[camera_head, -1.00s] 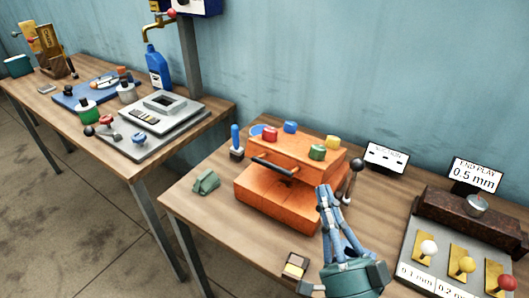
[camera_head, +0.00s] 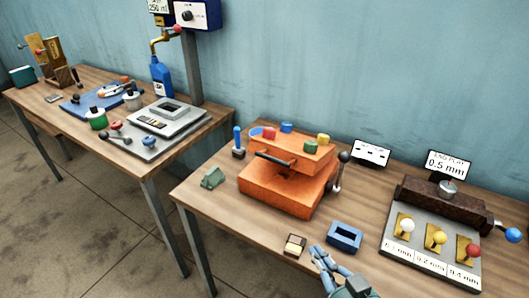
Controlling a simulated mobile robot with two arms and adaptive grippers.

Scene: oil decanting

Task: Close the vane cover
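The orange two-part block (camera_head: 275,195) stands on the right table, with a dark gap between its upper and lower parts. Its upper part (camera_head: 300,152) looks like a cover, with a dark bar handle (camera_head: 275,160) along the front and coloured knobs on top. I cannot tell for sure that this is the vane cover. A lever with a dark ball (camera_head: 343,157) stands at its right side. My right gripper (camera_head: 318,250) is low in the picture, in front of the block and apart from it. Its fingers look empty; their opening is unclear. My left gripper is out of view.
A blue open frame (camera_head: 345,236) and a small dark-and-cream box (camera_head: 294,245) lie near the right gripper. A gauge panel with coloured knobs (camera_head: 437,240) is at right. A green piece (camera_head: 213,178) lies left of the block. The left table (camera_head: 190,135) holds a scale and bottle.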

